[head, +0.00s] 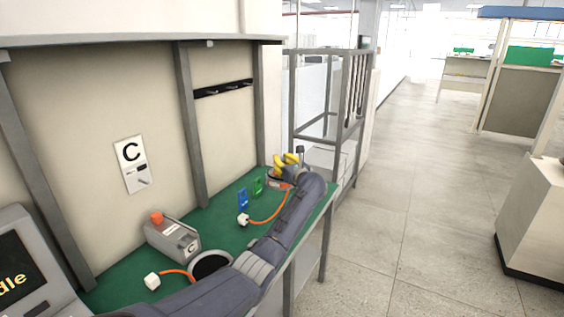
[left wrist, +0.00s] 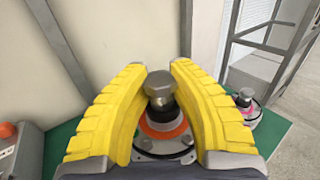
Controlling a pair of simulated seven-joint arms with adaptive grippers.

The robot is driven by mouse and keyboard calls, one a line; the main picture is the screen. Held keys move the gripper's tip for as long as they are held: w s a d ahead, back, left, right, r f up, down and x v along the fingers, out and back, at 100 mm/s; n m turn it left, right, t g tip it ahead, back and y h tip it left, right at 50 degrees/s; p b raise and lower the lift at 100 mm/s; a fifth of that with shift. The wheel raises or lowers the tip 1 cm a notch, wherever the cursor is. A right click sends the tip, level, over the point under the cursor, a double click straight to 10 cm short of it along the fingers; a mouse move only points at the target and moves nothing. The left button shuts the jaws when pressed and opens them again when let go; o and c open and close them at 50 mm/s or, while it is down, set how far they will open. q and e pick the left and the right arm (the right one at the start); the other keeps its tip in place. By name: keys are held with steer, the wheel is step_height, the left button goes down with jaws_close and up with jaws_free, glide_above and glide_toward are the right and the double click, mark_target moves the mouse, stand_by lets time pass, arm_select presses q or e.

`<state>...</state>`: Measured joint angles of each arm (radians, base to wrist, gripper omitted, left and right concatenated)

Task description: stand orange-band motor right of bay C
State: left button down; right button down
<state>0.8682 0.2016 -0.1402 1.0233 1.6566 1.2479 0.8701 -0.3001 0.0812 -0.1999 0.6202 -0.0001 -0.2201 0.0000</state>
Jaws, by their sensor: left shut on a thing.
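The orange-band motor (left wrist: 162,130) is upright in the left wrist view, its shaft between the yellow fingers of my left gripper (left wrist: 165,70). In the head view my left gripper (head: 284,164) is at the far right end of the green bench top, shut on this motor, which it mostly hides. I cannot tell whether the motor's base touches the mat. Bay C's sign (head: 131,164) is on the back panel, to the left beyond a grey post. My right gripper is not in view.
A motor with a pink band (left wrist: 243,100) stands to the right in the left wrist view.

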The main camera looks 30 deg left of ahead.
arm_select(q)
steer(key=shift+r, duration=0.15)
steer(key=shift+w+f, duration=0.1)
steer(key=shift+f, duration=6.8)
steer(key=shift+f, duration=0.3)
steer(key=shift+f, duration=0.5)
steer(key=shift+f, duration=0.25)
steer(key=shift+f, duration=0.25)
steer(key=shift+f, duration=0.6)
